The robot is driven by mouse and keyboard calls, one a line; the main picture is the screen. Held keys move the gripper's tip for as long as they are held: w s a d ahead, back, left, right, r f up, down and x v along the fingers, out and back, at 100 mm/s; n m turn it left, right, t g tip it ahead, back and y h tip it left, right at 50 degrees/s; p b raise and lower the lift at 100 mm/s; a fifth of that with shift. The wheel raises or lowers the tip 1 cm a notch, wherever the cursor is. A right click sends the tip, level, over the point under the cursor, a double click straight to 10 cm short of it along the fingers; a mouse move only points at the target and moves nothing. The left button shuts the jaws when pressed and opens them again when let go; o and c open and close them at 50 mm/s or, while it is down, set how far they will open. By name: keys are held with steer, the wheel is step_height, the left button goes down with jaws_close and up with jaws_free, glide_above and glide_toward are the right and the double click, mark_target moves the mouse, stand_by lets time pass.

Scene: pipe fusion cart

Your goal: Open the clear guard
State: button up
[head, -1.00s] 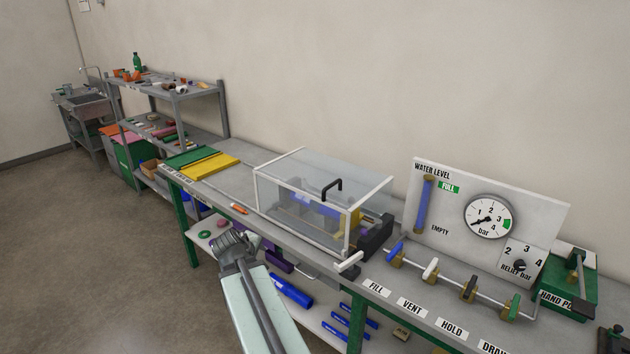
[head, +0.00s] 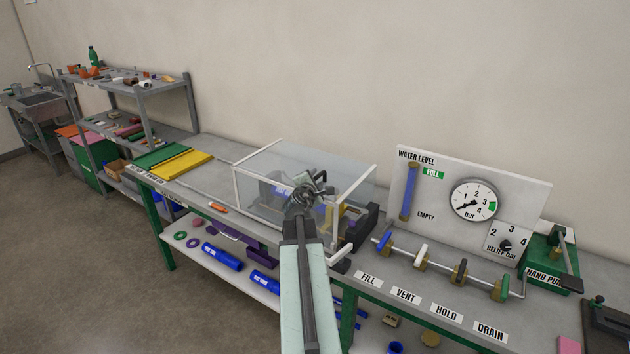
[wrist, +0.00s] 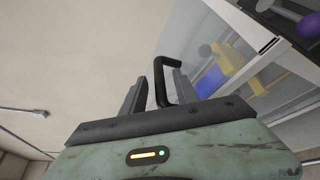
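The clear guard (head: 345,178) is a see-through box with a white frame on the bench, and it is closed. Its black handle (wrist: 160,82) shows in the wrist view; in the head view my gripper mostly covers it. My gripper (head: 310,183) is in front of the guard's front panel at handle height. In the wrist view my gripper (wrist: 160,88) is open, with its two dark fingers on either side of the handle in the picture. I cannot tell whether either finger touches it.
A row of valves (head: 421,256) and a white panel with a gauge (head: 474,200) stand right of the guard. Blue pipes (head: 222,257) lie on the shelf below. Open floor (head: 90,270) is at the left.

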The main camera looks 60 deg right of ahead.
steer(key=x, duration=0.2)
steer(key=shift+w+d+f, duration=0.1)
steer(key=shift+d, duration=0.1)
jaws_close()
stand_by(1.2)
